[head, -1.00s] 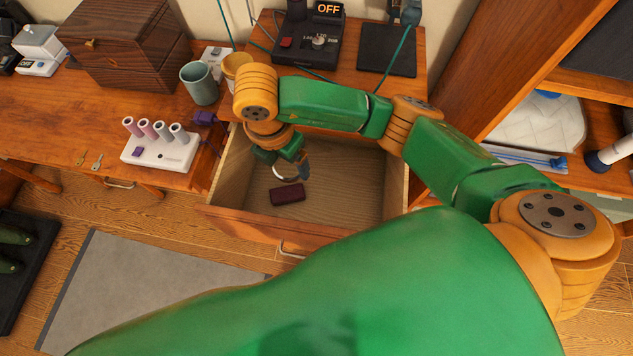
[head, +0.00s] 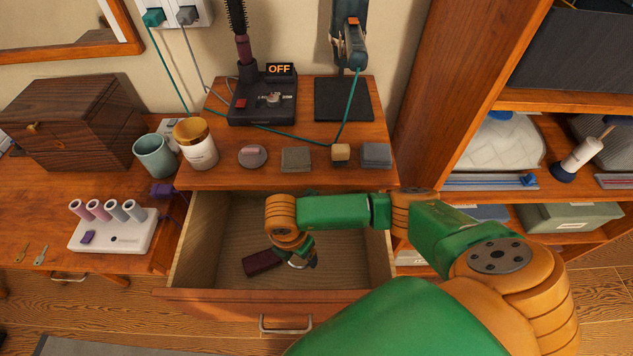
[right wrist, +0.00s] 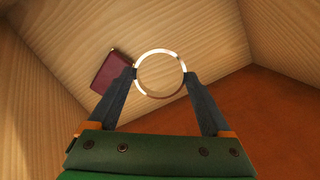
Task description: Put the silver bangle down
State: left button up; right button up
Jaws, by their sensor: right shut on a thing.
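The silver bangle (right wrist: 160,50) is a thin shiny ring, held between the fingertips of my right gripper (right wrist: 160,82) in the right wrist view. In the head view my right gripper (head: 302,262) reaches down inside the open drawer (head: 345,235), and only a small part of the bangle shows beneath it. The bangle is over the wooden drawer floor; I cannot tell whether it touches it. A dark red case (head: 262,262) lies on the drawer floor just left of the gripper. My left gripper is not in view.
The drawer's right part is clear. Open shelves (head: 530,182) stand at the right.

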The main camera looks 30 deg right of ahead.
send_near(326, 263)
jog(key=shift+w+a+f, duration=0.15)
jog(key=shift+f, duration=0.2)
jog(key=shift+w+a+f, duration=0.15)
jog(key=shift+f, duration=0.15)
jog(key=f, duration=0.2)
jog(key=d+f, duration=0.1)
jog(key=f, duration=0.1)
jog(key=shift+s+d+f+b, duration=0.15)
jog(key=shift+d+f+b, duration=0.05)
jog(key=shift+f+b, duration=0.1)
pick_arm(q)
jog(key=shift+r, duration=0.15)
pick_arm(e)
jog(key=shift+f, duration=0.25)
jog(key=o, duration=1.1)
jog(key=shift+o, duration=0.2)
jog(key=shift+r, duration=0.35)
pick_arm(q)
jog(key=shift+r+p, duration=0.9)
jog(key=shift+p, duration=0.05)
pick_arm(e)
notch_tip(326, 263, up, 11)
jog(key=a, duration=0.1)
jog(key=shift+s+a+r, duration=0.2)
jog(key=shift+s, duration=0.05)
